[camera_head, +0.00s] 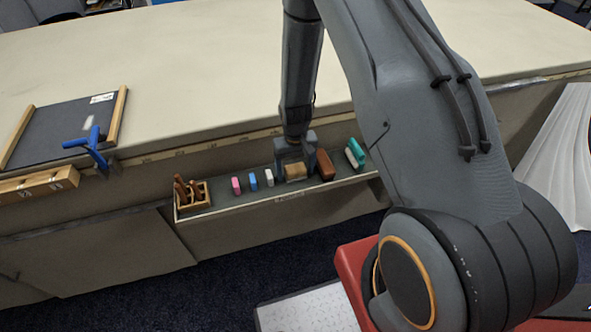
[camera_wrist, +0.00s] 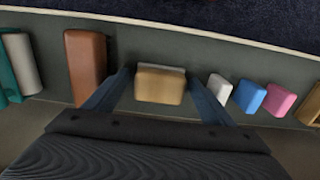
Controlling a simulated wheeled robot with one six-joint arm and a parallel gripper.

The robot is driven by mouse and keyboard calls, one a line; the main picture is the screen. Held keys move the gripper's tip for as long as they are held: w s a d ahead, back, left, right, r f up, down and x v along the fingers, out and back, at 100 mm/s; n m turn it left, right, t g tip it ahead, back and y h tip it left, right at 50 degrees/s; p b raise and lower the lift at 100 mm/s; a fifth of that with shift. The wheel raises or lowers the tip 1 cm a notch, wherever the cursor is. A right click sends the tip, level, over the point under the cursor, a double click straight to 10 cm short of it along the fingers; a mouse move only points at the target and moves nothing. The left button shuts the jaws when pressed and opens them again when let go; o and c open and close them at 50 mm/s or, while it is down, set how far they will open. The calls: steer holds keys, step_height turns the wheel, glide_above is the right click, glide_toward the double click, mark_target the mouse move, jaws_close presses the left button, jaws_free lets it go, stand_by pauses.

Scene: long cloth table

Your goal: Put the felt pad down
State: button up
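The felt pad (camera_wrist: 160,86) is a tan block with a thin pale layer along its far edge in the wrist view. In the head view the pad (camera_head: 296,171) shows between the fingers of my gripper (camera_head: 294,165), low at the narrow grey ledge (camera_head: 222,203) on the table's side. I cannot tell whether its underside touches the ledge.
A brown block (camera_head: 325,165) stands close to one side of the pad, with teal (camera_head: 355,153) and pale blocks beyond. White (camera_head: 269,177), blue (camera_head: 253,181) and pink (camera_head: 236,185) blocks stand on the other side. A wooden holder (camera_head: 193,196) sits at the ledge's left end.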

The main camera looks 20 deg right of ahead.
mark_target(295, 168)
step_height(295, 168, up, 11)
steer(key=b, duration=0.2)
steer(key=shift+b, duration=0.4)
steer(key=s+r+t, duration=0.1)
steer(key=s+r, duration=1.5)
steer(key=s, duration=0.1)
steer(key=shift+s+r, duration=0.15)
steer(key=shift+r, duration=0.05)
stand_by(0.7)
